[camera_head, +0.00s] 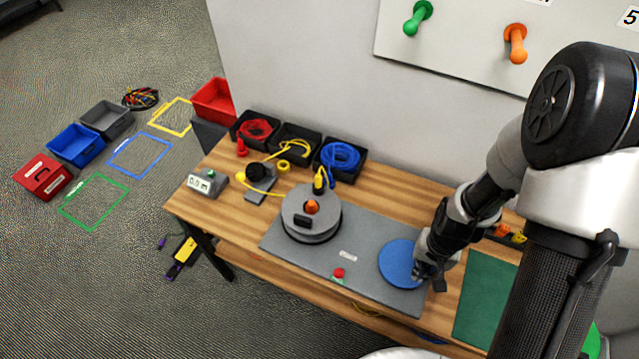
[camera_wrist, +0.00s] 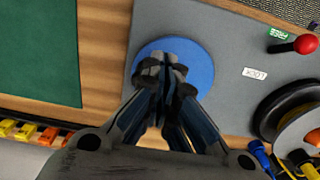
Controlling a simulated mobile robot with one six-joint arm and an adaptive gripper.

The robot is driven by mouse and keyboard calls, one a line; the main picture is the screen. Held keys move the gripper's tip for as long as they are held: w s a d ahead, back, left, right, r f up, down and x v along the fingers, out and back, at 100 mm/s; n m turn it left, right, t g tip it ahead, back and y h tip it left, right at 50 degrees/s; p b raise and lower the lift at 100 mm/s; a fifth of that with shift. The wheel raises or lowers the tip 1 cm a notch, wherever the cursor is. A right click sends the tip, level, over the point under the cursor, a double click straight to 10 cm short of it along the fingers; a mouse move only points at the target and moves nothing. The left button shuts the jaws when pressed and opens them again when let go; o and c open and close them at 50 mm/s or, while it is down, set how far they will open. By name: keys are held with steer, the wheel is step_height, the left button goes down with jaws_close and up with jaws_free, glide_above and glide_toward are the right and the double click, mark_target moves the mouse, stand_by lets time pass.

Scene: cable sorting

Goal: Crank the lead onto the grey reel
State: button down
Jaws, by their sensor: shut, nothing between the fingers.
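The grey reel (camera_head: 296,205) lies flat on a grey base plate (camera_head: 268,240), with an orange knob (camera_head: 312,206) and a small black block on top. Part of the reel, with yellow inside, shows at the right edge of the wrist view. A blue disc (camera_head: 398,263) lies at the plate's right end. My gripper (camera_wrist: 172,68) is shut and empty over this disc, away from the reel; whether it touches the disc is unclear.
A red knob (camera_head: 338,272) stands at the plate's front edge. A meter (camera_head: 203,184) reads about 0.0 m. Black bins with red (camera_head: 254,130), yellow and blue (camera_head: 340,156) cables line the wall. A green mat (camera_head: 487,300) lies right of the plate.

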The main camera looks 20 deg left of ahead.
mark_target(411, 282)
steer(key=shift+f+b, duration=2.45)
steer(key=shift+f, duration=0.5)
